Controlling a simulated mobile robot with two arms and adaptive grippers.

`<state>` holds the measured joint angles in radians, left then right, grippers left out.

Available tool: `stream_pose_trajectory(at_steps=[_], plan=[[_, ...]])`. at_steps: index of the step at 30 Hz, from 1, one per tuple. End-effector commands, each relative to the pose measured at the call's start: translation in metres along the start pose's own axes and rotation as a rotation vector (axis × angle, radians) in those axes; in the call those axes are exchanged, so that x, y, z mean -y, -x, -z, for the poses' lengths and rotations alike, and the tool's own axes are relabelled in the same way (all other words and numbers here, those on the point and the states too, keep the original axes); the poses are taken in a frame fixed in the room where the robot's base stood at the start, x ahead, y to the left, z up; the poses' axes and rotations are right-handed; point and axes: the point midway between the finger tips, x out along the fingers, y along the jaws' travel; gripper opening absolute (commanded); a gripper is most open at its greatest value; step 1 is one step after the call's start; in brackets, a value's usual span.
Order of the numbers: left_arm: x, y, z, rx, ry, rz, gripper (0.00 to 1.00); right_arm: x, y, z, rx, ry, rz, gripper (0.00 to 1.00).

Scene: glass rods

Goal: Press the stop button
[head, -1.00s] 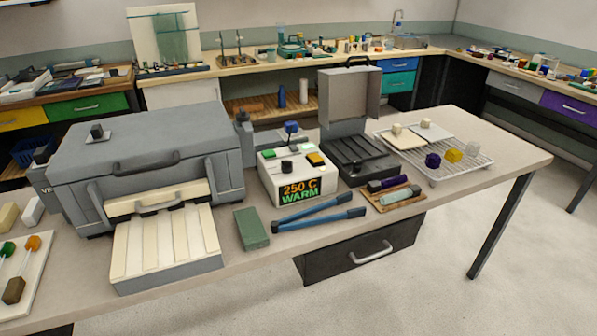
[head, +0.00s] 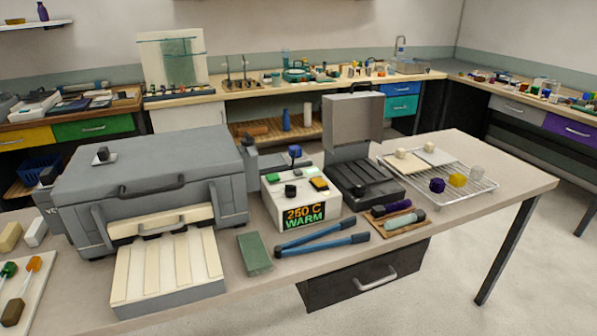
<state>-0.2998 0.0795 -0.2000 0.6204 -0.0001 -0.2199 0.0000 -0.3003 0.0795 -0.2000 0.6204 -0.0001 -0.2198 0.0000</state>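A white control box (head: 272,208) stands on the table, right of a large grey kiln-like unit (head: 150,175). Its front display (head: 304,215) reads "250 C WARM". On its top are a green button (head: 274,178), a black knob (head: 290,191) and a yellow button (head: 319,184) with a dark edge. A blue-topped part (head: 295,153) rises behind them. No label marks which one is the stop button, and no red button shows. Neither of my grippers is in view.
Blue-handled tongs (head: 322,243) and a green block (head: 254,254) lie in front of the box. An open black case (head: 365,180) stands to its right. A wire rack (head: 470,198) with small cubes is farther right.

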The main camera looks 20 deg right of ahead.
Motion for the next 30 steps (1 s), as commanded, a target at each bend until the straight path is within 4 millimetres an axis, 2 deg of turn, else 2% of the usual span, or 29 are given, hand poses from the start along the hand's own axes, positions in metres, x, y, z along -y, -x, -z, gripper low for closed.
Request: stream_pose_trajectory(at_steps=[1, 7, 30], plan=[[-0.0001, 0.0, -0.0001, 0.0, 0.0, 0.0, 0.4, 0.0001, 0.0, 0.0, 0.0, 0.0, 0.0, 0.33], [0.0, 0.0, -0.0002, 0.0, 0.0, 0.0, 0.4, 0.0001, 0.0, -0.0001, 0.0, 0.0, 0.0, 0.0], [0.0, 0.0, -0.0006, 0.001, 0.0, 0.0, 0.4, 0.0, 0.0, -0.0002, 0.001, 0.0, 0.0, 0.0]])
